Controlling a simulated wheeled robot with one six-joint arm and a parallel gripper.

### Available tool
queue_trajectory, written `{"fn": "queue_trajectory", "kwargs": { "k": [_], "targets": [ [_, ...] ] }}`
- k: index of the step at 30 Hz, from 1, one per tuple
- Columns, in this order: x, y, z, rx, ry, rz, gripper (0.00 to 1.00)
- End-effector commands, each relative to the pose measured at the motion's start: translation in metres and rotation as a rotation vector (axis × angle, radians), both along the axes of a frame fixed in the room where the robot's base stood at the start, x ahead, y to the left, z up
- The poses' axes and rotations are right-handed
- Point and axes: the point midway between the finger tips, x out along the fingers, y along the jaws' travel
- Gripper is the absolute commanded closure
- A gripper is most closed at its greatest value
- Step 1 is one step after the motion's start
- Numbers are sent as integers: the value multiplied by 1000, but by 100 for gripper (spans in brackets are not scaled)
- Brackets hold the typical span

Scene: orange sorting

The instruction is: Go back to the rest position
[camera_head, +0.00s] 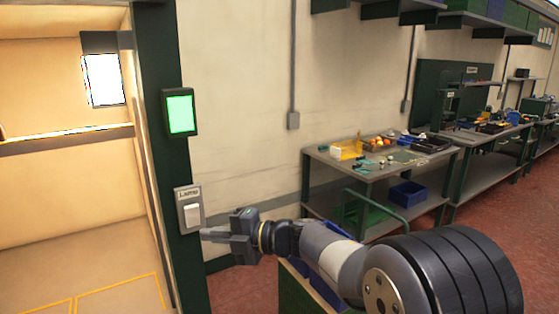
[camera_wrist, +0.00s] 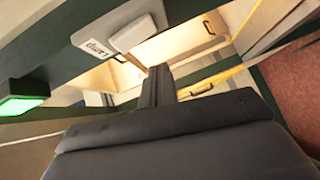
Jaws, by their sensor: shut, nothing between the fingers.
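My gripper (camera_head: 204,234) is shut and empty, pointing left at the height of the lamp switch's lower part. In the wrist view its shut fingers (camera_wrist: 157,84) point up the picture, with the switch above and to the left. The lamp switch (camera_head: 192,214) is a white rocker on a grey plate labelled "Lamp", on a dark green post. It also shows in the wrist view (camera_wrist: 132,34). The fingertips are close to the switch; I cannot tell whether they touch it. My arm stretches in from the lower right.
A green-lit panel (camera_head: 180,112) is above the switch. A brightly lit bay with yellow floor lines (camera_head: 118,288) lies left of the post (camera_head: 160,60). A workbench (camera_head: 352,163) with oranges and trays stands behind my arm. More benches follow at right, with red floor (camera_head: 500,215) in front.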

Motion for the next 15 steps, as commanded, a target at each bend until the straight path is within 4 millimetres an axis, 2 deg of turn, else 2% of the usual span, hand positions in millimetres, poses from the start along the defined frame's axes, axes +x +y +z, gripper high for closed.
{"fn": "queue_trajectory", "kwargs": {
  "k": [3, 7, 15],
  "targets": [
    [-5, -21, 2, -3, 2, -4, 100],
    [-9, -38, 4, -4, 4, -3, 100],
    [-12, -46, 7, -3, 5, 0, 100]
  ]
}}
